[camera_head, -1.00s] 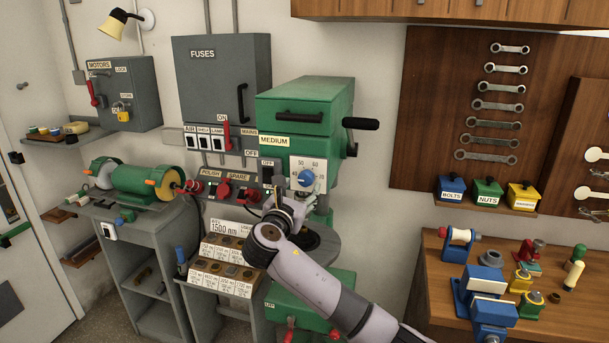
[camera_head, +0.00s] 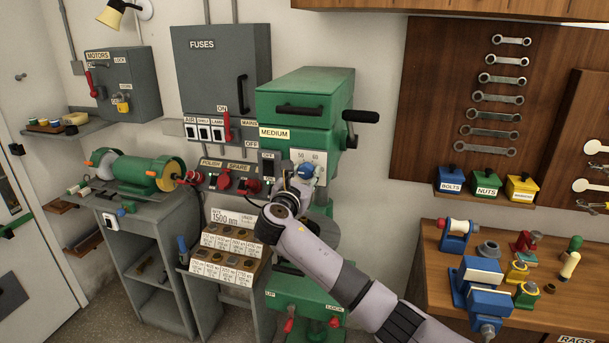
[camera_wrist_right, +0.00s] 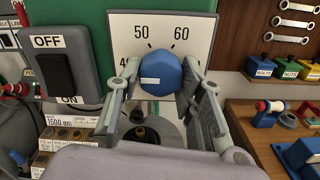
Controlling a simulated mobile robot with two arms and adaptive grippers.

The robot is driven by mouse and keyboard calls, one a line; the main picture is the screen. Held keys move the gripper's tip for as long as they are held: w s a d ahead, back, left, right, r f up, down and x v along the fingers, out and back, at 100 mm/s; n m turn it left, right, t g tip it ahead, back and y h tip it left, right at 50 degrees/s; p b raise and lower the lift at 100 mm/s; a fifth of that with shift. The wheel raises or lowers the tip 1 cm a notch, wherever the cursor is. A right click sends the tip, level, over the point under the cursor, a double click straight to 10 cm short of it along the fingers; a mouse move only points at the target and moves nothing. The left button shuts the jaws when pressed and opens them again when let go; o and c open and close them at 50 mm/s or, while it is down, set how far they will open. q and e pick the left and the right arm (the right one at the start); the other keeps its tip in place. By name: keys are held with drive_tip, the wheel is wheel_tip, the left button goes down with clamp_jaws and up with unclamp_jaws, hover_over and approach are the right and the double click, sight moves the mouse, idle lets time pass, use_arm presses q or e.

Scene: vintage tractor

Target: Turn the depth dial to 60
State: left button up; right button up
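The depth dial (camera_wrist_right: 160,77) is a blue knob on a white scale plate (camera_wrist_right: 196,25) with 50 and 60 printed above it. Its white mark points left, toward a partly hidden number beginning with 4. In the head view the dial (camera_head: 306,170) sits on the front of the green drill machine (camera_head: 300,100). My right gripper (camera_wrist_right: 160,68) is open, with one finger on each side of the dial. The fingertips look close to its sides; I cannot tell whether they touch. In the head view the right gripper (camera_head: 298,182) partly covers the plate. My left gripper is not in view.
A black OFF/ON switch (camera_wrist_right: 56,75) stands just left of the dial. A crank handle (camera_head: 362,116) sticks out at the machine's upper right. A rack of labelled bits (camera_head: 228,250) is below left. A wooden bench with tools (camera_head: 432,262) is at the right.

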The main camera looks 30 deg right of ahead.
drive_tip(key=c, duration=0.6)
drive_tip(key=shift+f, duration=0.1)
drive_tip(key=m+b, duration=0.4)
drive_tip(key=m, duration=0.2)
drive_tip(key=shift+w+a+f, duration=0.1)
drive_tip(key=m+b, duration=0.4)
drive_tip(key=m, duration=0.1)
drive_tip(key=shift+m+b, duration=0.3)
drive_tip(key=m+b, duration=0.2)
drive_tip(key=m, duration=0.1)
drive_tip(key=shift+m+b, duration=0.3)
drive_tip(key=shift+b, duration=0.1)
drive_tip(key=m+b, duration=0.3)
drive_tip(key=shift+m, duration=0.3)
drive_tip(key=m+b, duration=0.2)
drive_tip(key=m, duration=0.1)
drive_tip(key=m+b, duration=0.1)
drive_tip(key=shift+r+m, duration=0.3)
drive_tip(key=shift+m, duration=0.1)
